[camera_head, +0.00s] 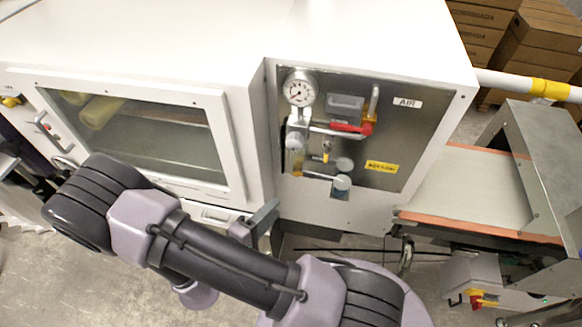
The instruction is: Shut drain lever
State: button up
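The recessed air panel (420,150) is on the front of the white cabinet, with a round gauge (300,88) at its upper left. A small yellow lever (326,153) sits low in the panel near the clear filter bowl (296,158); it appears to be the drain lever, but I cannot tell its exact position. A larger red lever (346,127) lies roughly level above it, beside a yellow valve body. My gripper (262,222) is below and left of the panel, apart from both levers. Its fingers are seen partly edge-on, and the gap between them is unclear.
A windowed cabinet door (150,135) with a handle is left of the panel. The conveyor belt (465,195) with orange edges and a grey metal housing (545,160) are at right. A red-and-yellow switch (481,299) is low right. Cardboard boxes (545,40) stand behind.

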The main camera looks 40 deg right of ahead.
aim_at(305, 175)
jog(key=b+x, duration=0.1)
jog(key=x, duration=1.5)
jog(key=shift+d+f+b, duration=0.15)
jog(key=shift+d+b, duration=0.1)
jog(key=shift+b, duration=0.05)
grip_shut()
